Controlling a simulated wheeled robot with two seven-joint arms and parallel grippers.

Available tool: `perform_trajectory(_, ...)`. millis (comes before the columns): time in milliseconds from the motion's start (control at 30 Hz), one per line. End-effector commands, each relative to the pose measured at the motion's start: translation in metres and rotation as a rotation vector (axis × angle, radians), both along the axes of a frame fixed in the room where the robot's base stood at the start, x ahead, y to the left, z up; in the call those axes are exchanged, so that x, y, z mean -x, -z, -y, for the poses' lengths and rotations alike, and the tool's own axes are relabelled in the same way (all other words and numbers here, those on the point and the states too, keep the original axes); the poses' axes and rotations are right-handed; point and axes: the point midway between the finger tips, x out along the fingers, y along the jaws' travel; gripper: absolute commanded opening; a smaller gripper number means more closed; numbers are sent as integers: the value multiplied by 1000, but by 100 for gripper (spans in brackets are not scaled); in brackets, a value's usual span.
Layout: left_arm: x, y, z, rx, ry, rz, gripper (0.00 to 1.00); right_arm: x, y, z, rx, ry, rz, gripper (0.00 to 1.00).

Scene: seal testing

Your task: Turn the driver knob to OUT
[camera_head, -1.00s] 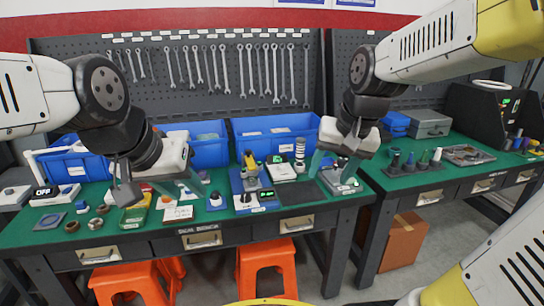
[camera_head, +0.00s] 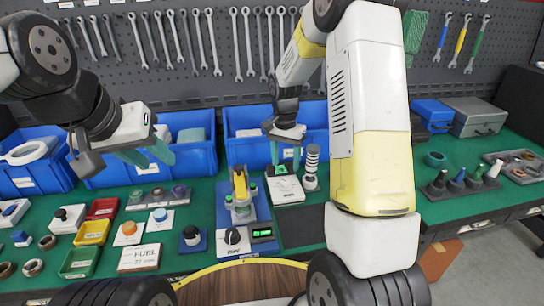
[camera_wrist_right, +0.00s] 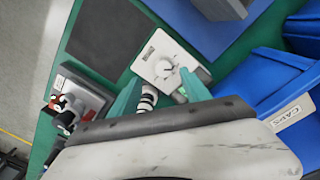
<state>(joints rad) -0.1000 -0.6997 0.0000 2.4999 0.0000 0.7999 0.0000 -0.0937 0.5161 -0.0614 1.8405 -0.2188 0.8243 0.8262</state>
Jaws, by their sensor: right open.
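A white box with a dial and a dark pointer (camera_wrist_right: 167,68) lies under my right gripper in the right wrist view. The fingers look apart from the dial. A black knob on a white plate (camera_head: 232,237) sits at the station's front. I cannot read which is the driver knob. My left gripper (camera_head: 155,158) is open and empty over the left bench.
A striped cylinder (camera_head: 311,168) stands right beside the white box. Blue bins (camera_head: 205,165) line the back. A dark mat (camera_head: 302,228) is bare. Several small parts and trays fill the left.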

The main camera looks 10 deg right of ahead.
Motion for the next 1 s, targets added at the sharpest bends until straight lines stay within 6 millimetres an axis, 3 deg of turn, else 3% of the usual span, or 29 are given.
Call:
perform_trajectory(233,0,0,0,0,0,0,36,-2,22,1,5,12,-12,55)
perform_trajectory(600,0,0,0,0,0,0,36,0,76,3,5,11,-10,55)
perform_trajectory(1000,0,0,0,0,0,0,36,0,85,3,4,10,-8,55)
